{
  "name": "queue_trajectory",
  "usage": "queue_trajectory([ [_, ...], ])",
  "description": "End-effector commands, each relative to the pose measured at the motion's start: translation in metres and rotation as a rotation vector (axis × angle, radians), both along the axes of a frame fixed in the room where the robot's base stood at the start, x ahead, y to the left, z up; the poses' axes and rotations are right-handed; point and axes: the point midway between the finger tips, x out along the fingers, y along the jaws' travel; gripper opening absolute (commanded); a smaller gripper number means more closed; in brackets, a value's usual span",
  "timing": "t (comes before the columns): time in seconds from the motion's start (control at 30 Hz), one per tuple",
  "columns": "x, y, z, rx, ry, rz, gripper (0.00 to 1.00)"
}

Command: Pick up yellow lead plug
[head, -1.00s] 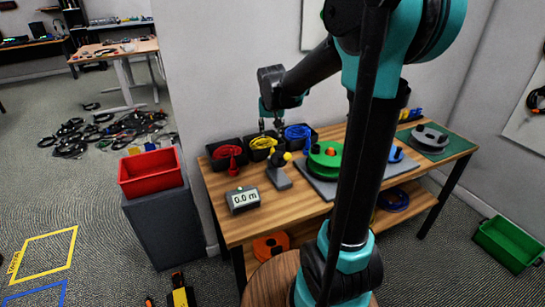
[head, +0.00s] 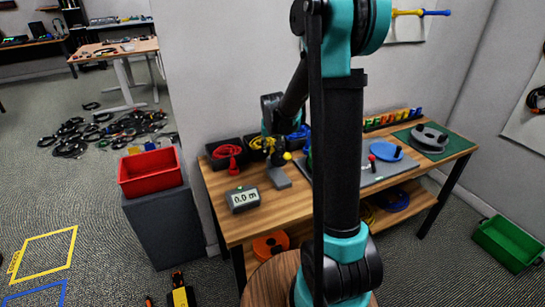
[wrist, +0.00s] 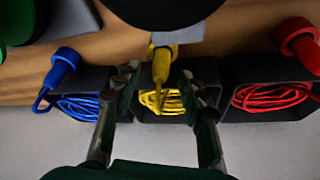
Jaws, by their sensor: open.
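The yellow lead plug (wrist: 161,66) points out from the front of a black bin (wrist: 150,117) holding coiled yellow cable (wrist: 165,101). My gripper (wrist: 157,84) is open, with one finger on each side of the plug's lead in the wrist view. The plug lies between and slightly beyond the fingertips; I see no contact. A dark round part (wrist: 165,8) sits close above the plug in that view.
The blue plug (wrist: 62,65) and red plug (wrist: 297,38) flank the yellow one, by their own bins. A length display (head: 242,199) stands on the bench (head: 265,220). A grey mat (head: 345,182) with a blue disc (head: 385,151) lies right. My arm hides the bench middle.

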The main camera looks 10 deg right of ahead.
Motion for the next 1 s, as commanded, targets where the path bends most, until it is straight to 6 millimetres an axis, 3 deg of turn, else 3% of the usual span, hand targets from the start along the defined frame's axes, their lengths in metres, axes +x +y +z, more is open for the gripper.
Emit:
queue_trajectory([
  [0.23, 0.0005, -0.0001, -0.0013, 0.0, 0.0, 0.0, 0.42],
  [0.57, 0.0005, -0.0001, -0.0011, 0.0, 0.0, 0.0, 0.01],
  [1.0, 0.0003, 0.0, 0.0041, 0.0, 0.0, 0.0, 0.0],
])
